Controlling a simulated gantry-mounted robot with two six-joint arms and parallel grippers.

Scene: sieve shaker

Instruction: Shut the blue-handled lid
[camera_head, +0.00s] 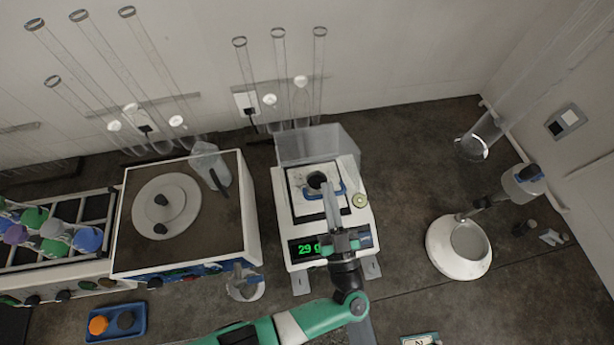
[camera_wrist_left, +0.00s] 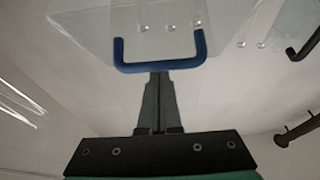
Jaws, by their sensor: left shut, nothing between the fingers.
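The clear lid (camera_head: 315,146) of the white balance (camera_head: 292,218) stands raised at the back of the balance. Its blue handle (camera_head: 341,189) shows above the weighing area and is partly hidden by my left gripper. In the left wrist view the blue U-shaped handle (camera_wrist_left: 160,65) hangs at the edge of the clear lid (camera_wrist_left: 95,22). My left gripper (camera_head: 326,183) is shut and empty. Its fingertips (camera_wrist_left: 159,76) are right at the handle's crossbar; I cannot tell whether they touch it. A dark round item (camera_head: 317,180) is on the weighing area. My right gripper is not in view.
A boxy device with a round plate (camera_head: 140,215) stands left of the balance, near a rack of coloured caps (camera_head: 30,217). A white ring-based stand (camera_head: 440,255) is to the right. Tall clear tubes (camera_head: 320,75) rise behind. Bare counter (camera_head: 400,205) lies right of the balance.

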